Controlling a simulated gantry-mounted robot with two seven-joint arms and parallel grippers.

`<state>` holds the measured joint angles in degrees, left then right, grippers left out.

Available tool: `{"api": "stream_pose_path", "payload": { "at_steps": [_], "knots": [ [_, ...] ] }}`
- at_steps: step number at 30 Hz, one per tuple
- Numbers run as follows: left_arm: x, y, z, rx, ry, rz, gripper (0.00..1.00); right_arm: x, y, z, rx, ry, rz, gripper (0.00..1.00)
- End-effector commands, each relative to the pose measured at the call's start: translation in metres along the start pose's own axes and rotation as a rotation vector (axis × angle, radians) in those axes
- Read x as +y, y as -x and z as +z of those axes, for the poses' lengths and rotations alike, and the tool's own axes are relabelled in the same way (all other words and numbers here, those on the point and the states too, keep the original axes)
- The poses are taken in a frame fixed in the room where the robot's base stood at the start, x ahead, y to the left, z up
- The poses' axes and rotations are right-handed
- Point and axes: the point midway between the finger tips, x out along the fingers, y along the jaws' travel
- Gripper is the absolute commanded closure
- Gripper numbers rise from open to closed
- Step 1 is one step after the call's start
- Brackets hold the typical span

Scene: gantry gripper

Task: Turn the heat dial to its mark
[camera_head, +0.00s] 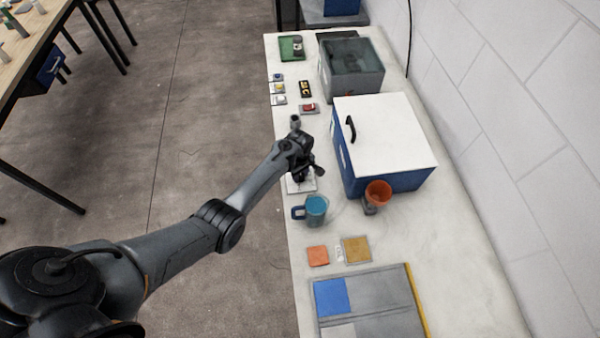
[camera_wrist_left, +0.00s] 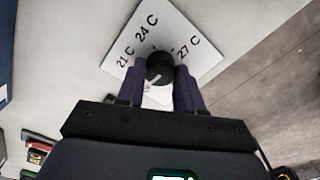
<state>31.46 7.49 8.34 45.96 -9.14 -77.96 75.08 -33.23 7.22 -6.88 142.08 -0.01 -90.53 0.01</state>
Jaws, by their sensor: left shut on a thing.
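The heat dial is a black round knob (camera_wrist_left: 159,65) on a white square plate (camera_wrist_left: 188,22) printed 21 C, 24 C and 27 C, with short dark tick marks. A pale line shows on the knob's near side, running toward the lower left in the left wrist view. My left gripper (camera_wrist_left: 161,74) is shut on the knob, one dark finger on each side. In the head view my left gripper (camera_head: 303,173) is over the white plate (camera_head: 294,187) and hides the knob. My right gripper is not in view.
A blue mug (camera_head: 316,209) stands close to the plate. An orange cup (camera_head: 378,191) and a blue box with a white lid (camera_head: 385,140) are to the right. A red switch (camera_head: 309,108) lies farther back. Coloured squares and a grey mat (camera_head: 380,305) lie in front.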

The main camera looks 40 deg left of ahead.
Motion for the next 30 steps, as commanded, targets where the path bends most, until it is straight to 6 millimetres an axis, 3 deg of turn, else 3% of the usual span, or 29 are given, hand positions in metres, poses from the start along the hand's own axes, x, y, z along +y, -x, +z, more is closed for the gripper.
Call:
{"api": "stream_pose_path", "payload": {
  "at_steps": [30],
  "knots": [
    [0.002, 0.001, 0.001, -0.002, -0.907, -0.001, 0.94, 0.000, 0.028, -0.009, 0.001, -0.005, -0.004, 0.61]
  ]
}}
